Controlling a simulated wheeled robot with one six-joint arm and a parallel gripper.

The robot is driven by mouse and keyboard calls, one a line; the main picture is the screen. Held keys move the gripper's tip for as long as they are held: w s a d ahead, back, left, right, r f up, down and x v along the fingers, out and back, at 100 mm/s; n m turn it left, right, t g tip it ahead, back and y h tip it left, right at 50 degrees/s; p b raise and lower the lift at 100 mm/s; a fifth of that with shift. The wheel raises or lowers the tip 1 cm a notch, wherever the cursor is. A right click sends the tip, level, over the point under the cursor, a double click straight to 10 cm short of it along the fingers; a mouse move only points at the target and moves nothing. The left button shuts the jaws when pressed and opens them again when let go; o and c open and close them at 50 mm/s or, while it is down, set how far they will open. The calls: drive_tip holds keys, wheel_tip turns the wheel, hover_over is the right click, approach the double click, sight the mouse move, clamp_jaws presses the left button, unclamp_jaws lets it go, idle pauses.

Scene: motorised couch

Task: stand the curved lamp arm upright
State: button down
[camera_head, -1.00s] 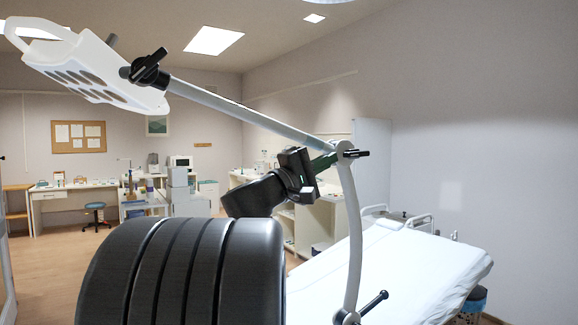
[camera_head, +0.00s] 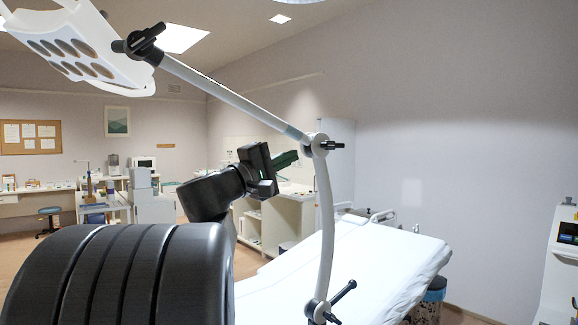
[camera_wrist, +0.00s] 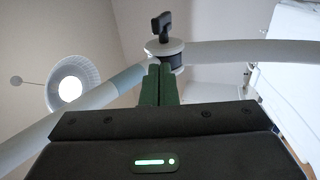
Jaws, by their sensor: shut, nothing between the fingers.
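The curved lamp arm (camera_head: 327,220) is a pale, bowed bar that stands close to upright in the head view, rising from a lower joint with a black handle (camera_head: 343,292) to an upper joint (camera_head: 318,145). It also shows in the wrist view (camera_wrist: 230,52), running off to the right. A straight arm (camera_head: 225,97) slopes up left from the upper joint to the white lamp head (camera_head: 75,52). My gripper (camera_head: 294,157) is shut and empty, just left of the upper joint. In the wrist view its fingertips (camera_wrist: 160,72) are right by the joint; contact is unclear.
A bed with a white sheet (camera_head: 350,265) lies behind and below the lamp arm. A white cabinet (camera_head: 290,220) stands behind my gripper. Desks with equipment line the back left, and a white device (camera_head: 563,265) stands at the far right. Some floor shows between.

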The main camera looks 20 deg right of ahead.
drive_tip(key=b+v, duration=0.1)
drive_tip(key=v, duration=0.7)
drive_tip(key=shift+a+b, duration=0.2)
drive_tip(key=shift+b, duration=0.1)
drive_tip(key=shift+s+d+f, duration=0.1)
